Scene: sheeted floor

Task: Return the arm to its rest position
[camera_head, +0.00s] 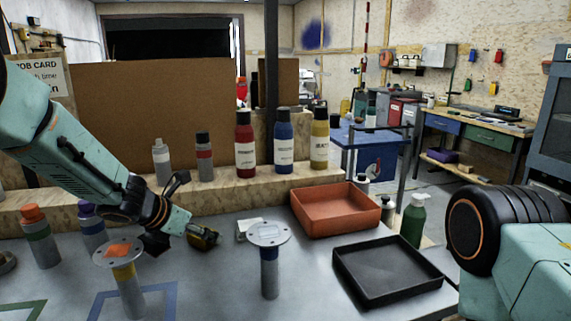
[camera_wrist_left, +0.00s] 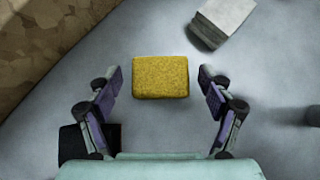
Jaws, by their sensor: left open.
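My left arm (camera_head: 75,150) reaches in from the left over the grey table. Its gripper (camera_head: 170,213) is open. In the left wrist view the gripper (camera_wrist_left: 160,76) has its fingers spread wide on either side of a yellow block (camera_wrist_left: 160,77). A gap shows between the block and each finger; the gripper does not hold it. In the head view the yellow block (camera_head: 204,239) lies on the table just right of the gripper, partly dark. Part of my right arm (camera_head: 530,250) shows at the lower right; its gripper is out of view.
A disc-topped post (camera_head: 269,235) and another (camera_head: 118,251) stand near the gripper. A pale block (camera_head: 249,229) lies by the yellow one. An orange tray (camera_head: 336,212), a black tray (camera_head: 387,270) and a green bottle (camera_head: 413,220) are right. Bottles line the wooden ledge (camera_head: 225,193).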

